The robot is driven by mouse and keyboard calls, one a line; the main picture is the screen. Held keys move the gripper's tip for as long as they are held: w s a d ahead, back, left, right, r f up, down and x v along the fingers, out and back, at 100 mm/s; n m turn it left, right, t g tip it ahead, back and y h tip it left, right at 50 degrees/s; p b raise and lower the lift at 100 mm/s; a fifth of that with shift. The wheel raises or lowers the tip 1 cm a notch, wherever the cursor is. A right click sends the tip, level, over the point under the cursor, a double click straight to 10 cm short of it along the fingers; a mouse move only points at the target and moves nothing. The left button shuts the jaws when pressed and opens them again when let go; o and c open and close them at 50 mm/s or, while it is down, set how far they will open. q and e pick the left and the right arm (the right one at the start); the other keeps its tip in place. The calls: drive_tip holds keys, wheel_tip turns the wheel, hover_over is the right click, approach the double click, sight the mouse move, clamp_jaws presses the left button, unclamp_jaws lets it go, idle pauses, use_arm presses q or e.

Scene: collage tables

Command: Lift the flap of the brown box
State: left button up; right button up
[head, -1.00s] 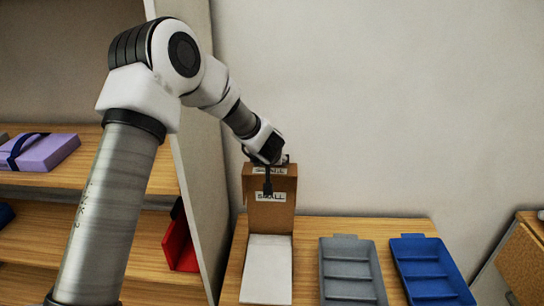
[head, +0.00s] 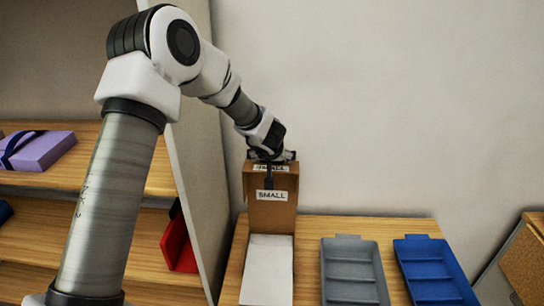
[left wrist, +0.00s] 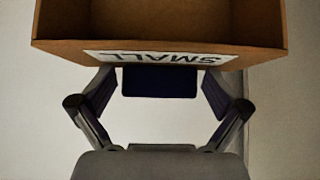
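The brown box (head: 272,215) stands upright on the wooden table near the back wall, with a "SMALL" label on its front and a second label at its top, partly covered. In the left wrist view the brown box (left wrist: 215,54) shows at the top as an open hollow with side walls and an upside-down "SMALL" label. My right gripper is not in view.
A white block (head: 267,270) is directly in front of the box. A grey tray (head: 352,270) and a blue tray (head: 433,270) lie to its right on the table (head: 310,228). A shelf (head: 130,235) with a purple item (head: 42,152) and a red item (head: 180,245) stands left.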

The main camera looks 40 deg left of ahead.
use_arm(q)
drive_tip(key=shift+w+a, duration=0.15)
drive_tip(key=shift+w, duration=0.05)
drive_tip(key=v, duration=1.2)
drive_tip(key=shift+f, duration=0.1)
